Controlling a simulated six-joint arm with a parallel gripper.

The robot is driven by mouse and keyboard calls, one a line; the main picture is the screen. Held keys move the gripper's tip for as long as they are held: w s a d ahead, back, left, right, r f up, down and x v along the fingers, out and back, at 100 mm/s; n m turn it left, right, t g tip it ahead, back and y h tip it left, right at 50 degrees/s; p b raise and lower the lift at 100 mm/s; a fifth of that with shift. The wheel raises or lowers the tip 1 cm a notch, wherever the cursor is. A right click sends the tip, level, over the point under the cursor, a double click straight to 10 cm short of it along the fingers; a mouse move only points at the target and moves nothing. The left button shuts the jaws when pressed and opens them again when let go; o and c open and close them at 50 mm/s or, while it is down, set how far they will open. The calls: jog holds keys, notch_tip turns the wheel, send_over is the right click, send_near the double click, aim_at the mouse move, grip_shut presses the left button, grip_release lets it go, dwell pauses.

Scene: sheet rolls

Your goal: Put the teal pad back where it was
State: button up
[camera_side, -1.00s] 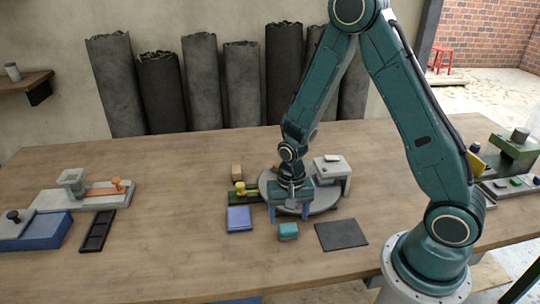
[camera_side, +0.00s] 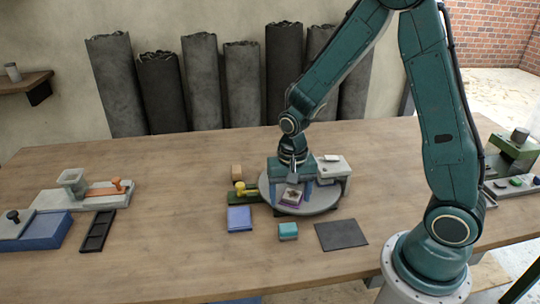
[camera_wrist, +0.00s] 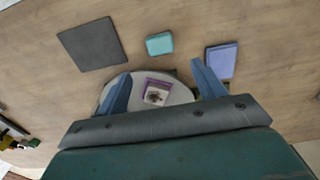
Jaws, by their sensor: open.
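The teal pad (camera_side: 288,231) lies on the wooden table in front of the round grey turntable (camera_side: 330,205), between a blue pad and a dark square mat. It also shows in the wrist view (camera_wrist: 160,44), beyond the fingertips. My gripper (camera_side: 293,190) is over the turntable with its blue fingers spread apart. In the wrist view my gripper (camera_wrist: 160,84) has a small purple-edged block (camera_wrist: 157,92) with a dark mark on top between its fingers. The block also shows in the side view (camera_side: 291,197). I cannot tell whether any finger touches it.
The blue pad (camera_side: 239,218) lies left of the teal pad and the dark mat (camera_side: 341,235) lies right. A yellow-handled green tool (camera_side: 243,193) and a wooden block (camera_side: 237,171) are left of the turntable. A grey device (camera_side: 332,169) stands behind right.

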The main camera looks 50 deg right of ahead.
jog(key=shift+r, duration=0.1)
dwell(0.3)
jog(key=s+r+n+t, duration=0.3)
jog(key=s+r+n, duration=0.15)
jog(key=r, duration=1.05)
jog(key=s+a+r+n+t, duration=0.1)
jog(key=s+r+n+t, duration=0.1)
jog(key=s+r+n, duration=0.2)
jog(key=s+r, duration=0.3)
jog(key=s, duration=0.4)
jog(key=shift+a+t, duration=0.25)
jog(key=shift+t, duration=0.05)
